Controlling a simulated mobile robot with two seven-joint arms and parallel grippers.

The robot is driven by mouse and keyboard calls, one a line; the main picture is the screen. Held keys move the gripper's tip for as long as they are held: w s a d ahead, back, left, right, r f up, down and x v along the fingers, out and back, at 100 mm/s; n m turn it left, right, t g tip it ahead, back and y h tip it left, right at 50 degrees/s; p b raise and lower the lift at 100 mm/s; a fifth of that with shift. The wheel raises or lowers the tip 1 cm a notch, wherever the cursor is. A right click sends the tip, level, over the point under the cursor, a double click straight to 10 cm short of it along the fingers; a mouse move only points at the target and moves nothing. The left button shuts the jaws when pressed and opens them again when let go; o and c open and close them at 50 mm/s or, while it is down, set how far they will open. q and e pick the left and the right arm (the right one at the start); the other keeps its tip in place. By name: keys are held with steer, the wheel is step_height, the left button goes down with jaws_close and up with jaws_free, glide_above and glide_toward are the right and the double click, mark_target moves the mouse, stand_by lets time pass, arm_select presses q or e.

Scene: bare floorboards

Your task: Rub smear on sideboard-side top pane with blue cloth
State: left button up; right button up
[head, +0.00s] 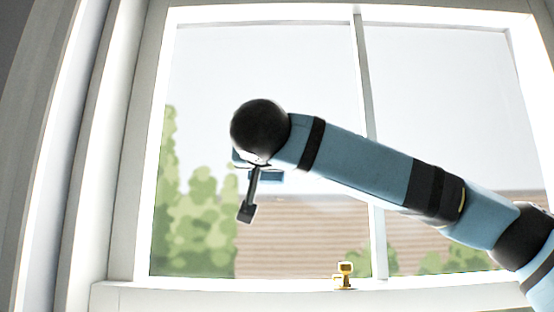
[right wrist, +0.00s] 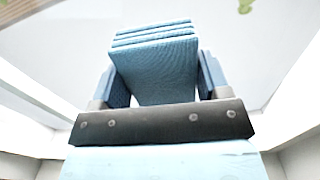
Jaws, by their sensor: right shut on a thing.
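The blue cloth (right wrist: 152,68) is a folded, layered pad between the two fingers of my right gripper (right wrist: 158,80) in the right wrist view. My right gripper (head: 262,172) is shut on it. In the head view my right arm reaches in from the right across the window, with the gripper in front of the left pane (head: 220,75). The cloth is mostly hidden there behind the wrist. I cannot tell whether it touches the glass. No smear can be made out on either pane. My left gripper is out of view.
A white window frame (head: 150,150) surrounds the panes, with an upright bar (head: 361,75) between them. A brass latch (head: 345,270) stands on the bottom rail. A white wall and trim lie at the left. Bushes and a roof show outside.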

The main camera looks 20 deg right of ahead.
steer(key=shift+w+a, duration=0.35)
steer(key=shift+a, duration=0.25)
steer(key=shift+w+a, duration=0.3)
steer(key=shift+a, duration=0.3)
steer(key=a, duration=0.1)
steer(key=w+a+p, duration=0.1)
steer(key=a, duration=0.1)
steer(key=shift+w+a, duration=0.25)
steer(key=shift+w, duration=0.1)
steer(key=shift+s, duration=0.1)
steer(key=shift+b+v, duration=0.9)
steer(key=shift+v, duration=2.05)
